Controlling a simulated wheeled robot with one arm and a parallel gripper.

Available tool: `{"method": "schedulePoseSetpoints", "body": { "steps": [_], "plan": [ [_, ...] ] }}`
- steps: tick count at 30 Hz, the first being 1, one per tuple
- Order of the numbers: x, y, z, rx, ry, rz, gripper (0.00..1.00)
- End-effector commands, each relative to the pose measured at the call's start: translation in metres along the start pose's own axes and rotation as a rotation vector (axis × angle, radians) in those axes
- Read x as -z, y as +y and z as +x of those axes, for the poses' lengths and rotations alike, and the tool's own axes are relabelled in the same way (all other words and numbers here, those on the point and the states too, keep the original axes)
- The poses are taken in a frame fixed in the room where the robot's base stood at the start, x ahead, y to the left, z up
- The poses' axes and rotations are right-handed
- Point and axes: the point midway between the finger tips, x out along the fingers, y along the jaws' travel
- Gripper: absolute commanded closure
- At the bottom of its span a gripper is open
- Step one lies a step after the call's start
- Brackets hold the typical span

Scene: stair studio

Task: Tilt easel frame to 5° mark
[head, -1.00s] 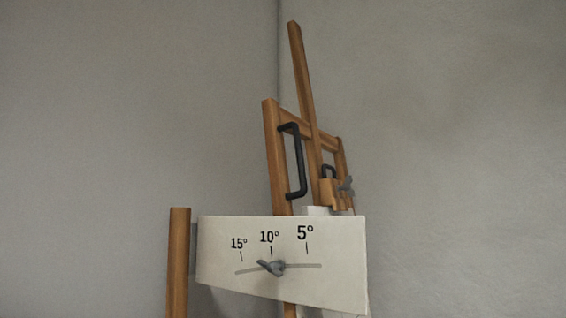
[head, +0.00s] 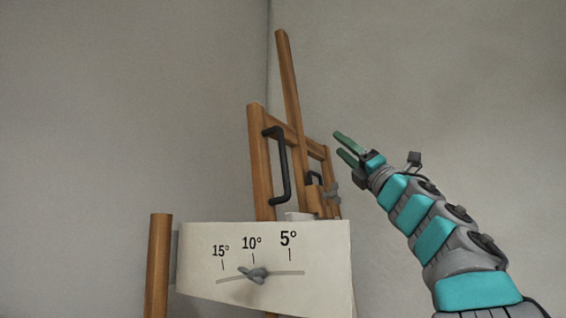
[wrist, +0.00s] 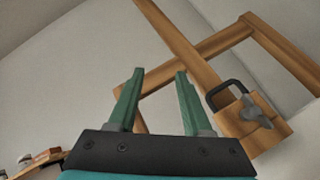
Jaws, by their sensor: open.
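The wooden easel frame (head: 260,160) stands in the corner, leaning. A black handle (head: 283,165) is on its left upright, and a smaller dark handle (wrist: 225,92) is by the clamp block (wrist: 252,125). A white scale plate (head: 320,255) in front reads 15°, 10° and 5°. Its grey wing knob (head: 253,274) sits in the curved slot at about the 10° mark. My gripper (head: 342,145) is open and empty, raised to the right of the frame, apart from it. In the wrist view its green fingers (wrist: 155,92) point towards the frame, with nothing between them.
A wooden post (head: 158,265) stands left of the plate. A grey wing knob (head: 331,193) is on the clamp block. Several small objects (wrist: 40,160) show at the wrist view's lower left. Bare walls surround the easel; the space right of it is free apart from my arm.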

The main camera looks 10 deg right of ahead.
Motion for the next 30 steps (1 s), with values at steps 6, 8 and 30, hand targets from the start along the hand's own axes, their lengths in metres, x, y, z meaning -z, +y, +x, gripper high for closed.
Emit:
{"method": "schedulePoseSetpoints", "body": {
  "steps": [6,8,30],
  "plan": [
    [0.065,0.029,-0.021,-0.204,0.355,-0.339,0.50],
    [0.077,0.029,-0.029,-0.232,0.418,-0.390,0.50],
    [0.131,0.042,0.015,-0.283,0.512,-0.461,0.50]
  ]
}}
